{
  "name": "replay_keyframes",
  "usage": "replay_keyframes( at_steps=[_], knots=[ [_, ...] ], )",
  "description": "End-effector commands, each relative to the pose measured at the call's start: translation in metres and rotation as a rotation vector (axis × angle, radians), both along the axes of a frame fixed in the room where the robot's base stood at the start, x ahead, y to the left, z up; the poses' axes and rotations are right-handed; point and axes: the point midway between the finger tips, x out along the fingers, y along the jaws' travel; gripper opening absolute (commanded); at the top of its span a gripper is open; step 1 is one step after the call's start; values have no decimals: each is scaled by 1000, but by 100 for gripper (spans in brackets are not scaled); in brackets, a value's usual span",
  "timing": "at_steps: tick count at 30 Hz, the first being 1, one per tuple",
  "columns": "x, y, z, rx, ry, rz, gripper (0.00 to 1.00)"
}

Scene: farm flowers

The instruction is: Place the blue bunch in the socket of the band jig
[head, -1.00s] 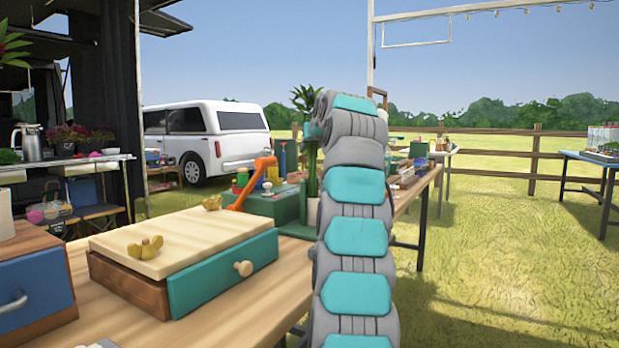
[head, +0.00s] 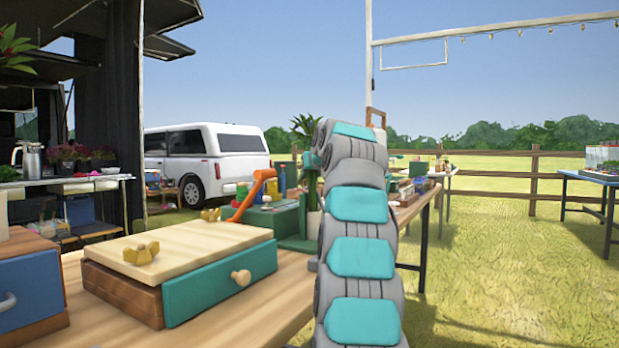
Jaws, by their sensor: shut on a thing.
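My arm rises on the right of centre in the head view and its upper links fill that strip. My gripper is hidden beyond the arm, so its jaws and anything in them do not show. I cannot make out the blue bunch. A green stand (head: 297,243) shows in part just left of my arm, at the far end of the wooden workbench. I cannot tell whether it is the band jig, and no socket is visible.
A wooden box with a teal drawer (head: 222,286) and brass wing nuts stands on the workbench (head: 255,325). A blue-fronted box (head: 28,288) is at left. An orange lever (head: 253,193) rises beyond. Open grass lies right, with a blue table (head: 590,178).

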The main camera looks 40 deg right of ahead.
Motion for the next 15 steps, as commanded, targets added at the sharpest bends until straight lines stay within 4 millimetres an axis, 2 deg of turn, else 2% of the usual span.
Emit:
replay_keyframes(
  at_steps=[4, 5, 12, 15],
  knots=[
    [0, 0, -4, 0, -1, 0, 0],
    [0, 0, -3, 0, -1, 0, 33],
    [0, 0, -3, 0, -1, 0, 60],
    [0, 0, -3, 0, -1, 0, 60]
  ],
)
